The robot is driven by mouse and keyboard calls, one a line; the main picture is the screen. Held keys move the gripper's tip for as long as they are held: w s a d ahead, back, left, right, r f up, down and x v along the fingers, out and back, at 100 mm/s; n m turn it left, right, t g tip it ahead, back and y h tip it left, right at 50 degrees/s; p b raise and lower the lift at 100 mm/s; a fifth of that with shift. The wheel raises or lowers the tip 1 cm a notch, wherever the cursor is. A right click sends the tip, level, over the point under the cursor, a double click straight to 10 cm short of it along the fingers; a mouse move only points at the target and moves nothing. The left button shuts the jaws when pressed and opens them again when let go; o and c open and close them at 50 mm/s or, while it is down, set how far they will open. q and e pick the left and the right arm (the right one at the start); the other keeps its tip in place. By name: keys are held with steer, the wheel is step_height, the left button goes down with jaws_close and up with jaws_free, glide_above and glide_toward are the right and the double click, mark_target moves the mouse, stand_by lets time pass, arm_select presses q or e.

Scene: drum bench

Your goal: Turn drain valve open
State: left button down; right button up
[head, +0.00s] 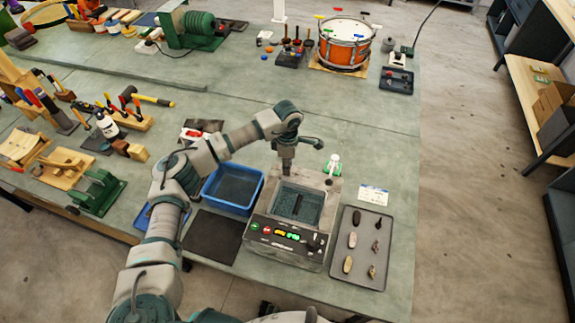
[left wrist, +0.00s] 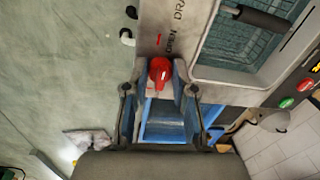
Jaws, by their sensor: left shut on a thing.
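The grey bench-top tank unit (head: 256,232) stands near the bench's front, with a basket in its open basin. The red drain valve handle (left wrist: 160,70) is on the unit's side in the left wrist view, next to printed "OPEN" and "DRAIN" lettering. My left gripper (left wrist: 160,90) has its fingers on either side of the red handle and is shut on it. In the head view my left gripper (head: 287,168) points down at the tank's far left corner, and the valve is hidden there. My right gripper is not in view.
A blue bin (head: 232,188) stands left of the tank, with a dark mat (head: 213,236) in front. A grey tray (head: 371,278) with several small parts lies to the right. A white card (head: 374,195) lies behind that tray. Tools crowd the bench further left.

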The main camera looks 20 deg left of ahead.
arm_select(q)
steer(key=shift+w+a, duration=0.1)
steer(key=c, duration=0.9)
jaws_free()
steer(key=shift+c, duration=0.2)
step_height(320, 180, up, 12)
steer(key=shift+w, duration=0.45)
steer(key=shift+a+f, duration=0.1)
